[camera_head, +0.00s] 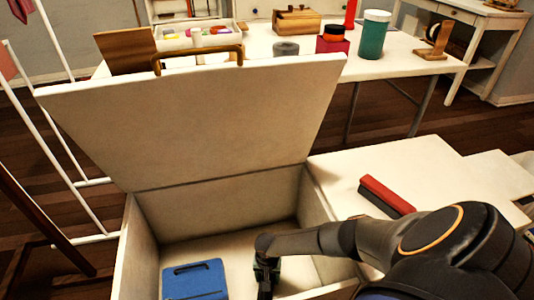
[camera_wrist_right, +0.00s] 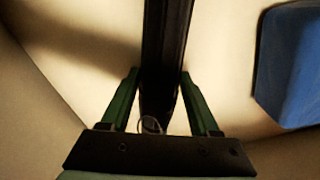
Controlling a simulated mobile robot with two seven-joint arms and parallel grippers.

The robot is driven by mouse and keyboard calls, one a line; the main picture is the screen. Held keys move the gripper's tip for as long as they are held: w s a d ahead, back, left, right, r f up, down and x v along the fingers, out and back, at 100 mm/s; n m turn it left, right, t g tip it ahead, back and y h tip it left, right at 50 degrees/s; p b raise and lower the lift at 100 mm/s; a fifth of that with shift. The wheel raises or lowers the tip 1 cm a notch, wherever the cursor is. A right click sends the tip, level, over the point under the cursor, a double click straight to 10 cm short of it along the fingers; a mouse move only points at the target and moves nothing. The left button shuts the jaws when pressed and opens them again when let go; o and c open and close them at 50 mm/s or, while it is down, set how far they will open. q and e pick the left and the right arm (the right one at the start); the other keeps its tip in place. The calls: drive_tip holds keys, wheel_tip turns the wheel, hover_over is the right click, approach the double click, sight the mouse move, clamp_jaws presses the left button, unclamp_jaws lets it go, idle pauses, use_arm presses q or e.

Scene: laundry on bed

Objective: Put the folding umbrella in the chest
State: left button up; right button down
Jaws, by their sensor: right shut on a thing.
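The chest (camera_head: 138,255) stands open in the middle of the head view, its white lid (camera_head: 200,120) raised and tilted back. My right arm comes in from the right and reaches down into the chest. My right gripper (camera_wrist_right: 158,80), with green fingers, is shut on a long dark object, the folding umbrella (camera_wrist_right: 166,35), with a small loop at its near end. The umbrella is inside the chest, over the pale floor; I cannot tell whether it touches it. In the head view the gripper (camera_head: 266,276) largely hides it. My left gripper is not in view.
A blue case (camera_head: 195,281) lies in the chest, left of my gripper; it also shows in the wrist view (camera_wrist_right: 290,65). A red and dark long block (camera_head: 387,194) lies on the white surface right of the chest. A table (camera_head: 420,66) with several items stands behind.

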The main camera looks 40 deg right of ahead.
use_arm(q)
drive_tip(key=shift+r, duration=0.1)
use_arm(e)
drive_tip(key=shift+r, duration=0.1)
drive_tip(key=shift+w, duration=0.1)
drive_tip(key=shift+f, duration=0.2)
drive_tip(key=shift+c, duration=0.6)
unclamp_jaws()
drive_tip(key=shift+r, duration=0.1)
drive_tip(key=shift+r+p, duration=0.3)
drive_tip(key=shift+r, duration=0.05)
use_arm(q)
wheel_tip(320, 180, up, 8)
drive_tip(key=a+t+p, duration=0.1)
drive_tip(key=p, duration=0.5)
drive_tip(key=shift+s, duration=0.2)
use_arm(e)
wheel_tip(320, 180, up, 12)
drive_tip(key=shift+f, duration=0.25)
